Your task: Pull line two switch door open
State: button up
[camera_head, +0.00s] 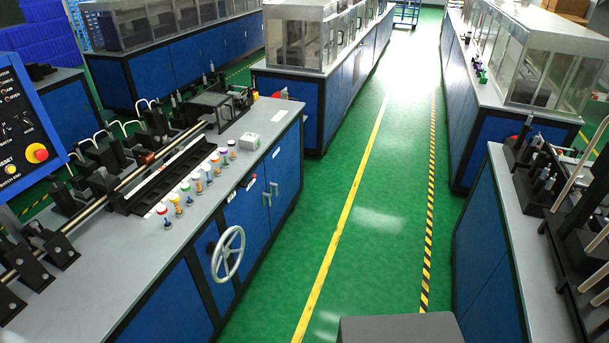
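The left machine bench (250,148) has blue front panels and doors. A pair of blue cabinet doors (246,212) is on its aisle side, with small metal handles (273,189) near their meeting edges. These doors look shut. No readable label shows which door is the line two switch door. My gripper is not in view.
A spoked handwheel (228,253) sticks out from the left bench front. The green aisle floor (375,215) is clear, with yellow and striped lines. Another bench (498,240) stands at the right. A blue control panel (30,130) with a red button is at far left.

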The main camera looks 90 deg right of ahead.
aim_at(282, 165)
jog(key=k, duration=0.7)
jog(key=z, duration=2.6)
jog(key=i, duration=2.15)
jog(key=u, duration=0.1)
